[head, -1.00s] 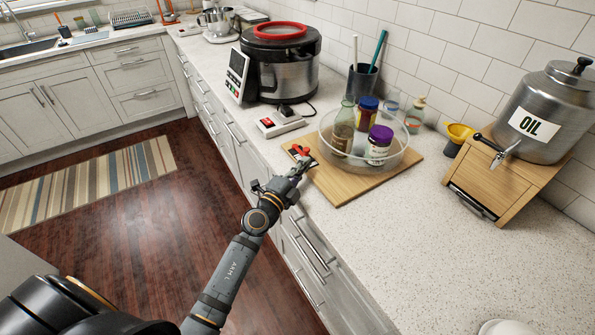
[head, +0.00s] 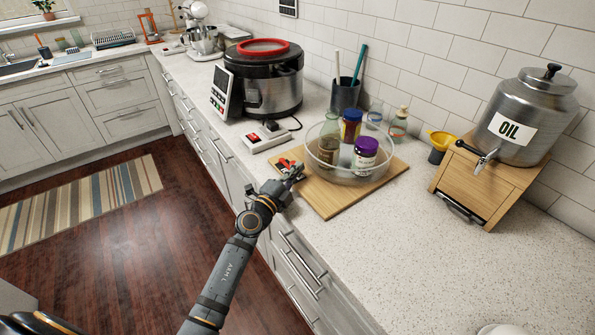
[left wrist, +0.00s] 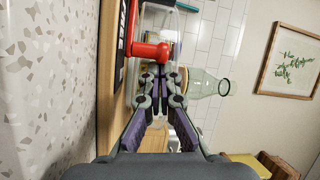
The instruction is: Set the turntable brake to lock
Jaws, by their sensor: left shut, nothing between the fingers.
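The turntable is a clear round bin (head: 330,172) holding a bottle and jars on a wooden board (head: 335,202). Its red brake lever (head: 284,163) sits at the board's front left corner. In the left wrist view the red lever (left wrist: 152,51) has a round knob, beside a dark plate (left wrist: 122,40) with white lettering that appears to read FREE. My left gripper (head: 296,173) is at that corner, right by the lever. In the left wrist view its fingertips (left wrist: 158,72) are together and empty, just below the lever; contact is unclear. My right gripper is not in view.
A white switch box (head: 268,136) and a big cooker (head: 262,85) stand behind the board. A steel oil dispenser (head: 525,115) on a wooden stand is at the right.

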